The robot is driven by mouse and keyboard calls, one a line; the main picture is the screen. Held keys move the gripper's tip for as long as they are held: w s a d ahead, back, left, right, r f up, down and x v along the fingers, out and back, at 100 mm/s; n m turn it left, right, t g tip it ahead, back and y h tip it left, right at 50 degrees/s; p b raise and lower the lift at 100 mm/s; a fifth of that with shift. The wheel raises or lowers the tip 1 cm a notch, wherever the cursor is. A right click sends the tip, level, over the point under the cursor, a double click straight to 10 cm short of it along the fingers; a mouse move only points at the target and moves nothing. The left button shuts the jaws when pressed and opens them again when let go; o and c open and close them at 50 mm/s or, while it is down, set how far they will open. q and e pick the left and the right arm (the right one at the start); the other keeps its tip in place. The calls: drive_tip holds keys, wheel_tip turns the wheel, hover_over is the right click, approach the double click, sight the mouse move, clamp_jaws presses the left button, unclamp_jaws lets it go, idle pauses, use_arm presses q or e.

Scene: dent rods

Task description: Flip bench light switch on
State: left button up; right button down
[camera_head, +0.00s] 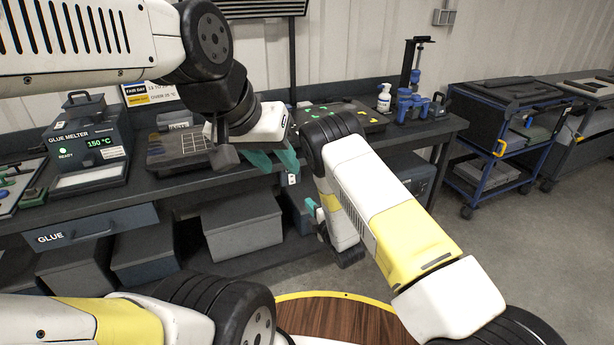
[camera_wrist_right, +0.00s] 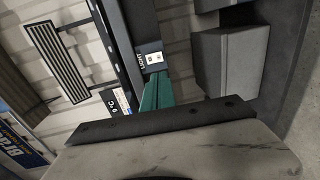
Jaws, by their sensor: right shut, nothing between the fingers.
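The bench light switch is a small white plate (camera_head: 292,179) on the front edge of the workbench, below my left gripper. In the right wrist view the switch plate (camera_wrist_right: 152,58), marked LIGHT, lies just beyond the teal fingertips; I cannot tell whether they touch it or how the rocker is set. My right gripper (camera_wrist_right: 156,88) is shut and empty, its fingers side by side. In the head view the right gripper (camera_head: 311,206) is mostly hidden by my arm. My left gripper (camera_head: 274,160) has its teal fingers apart, empty, at the bench's front edge.
The glue melter (camera_head: 88,142) stands at the left on the workbench. Grey bins (camera_head: 243,226) sit below it. A white pump bottle (camera_head: 384,98) stands at the back. A blue-framed cart (camera_head: 504,142) is at the right, with open floor before it.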

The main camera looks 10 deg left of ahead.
sight(293, 183)
drive_tip(key=x, duration=1.4)
drive_tip(key=shift+w+a, duration=0.1)
idle(0.3)
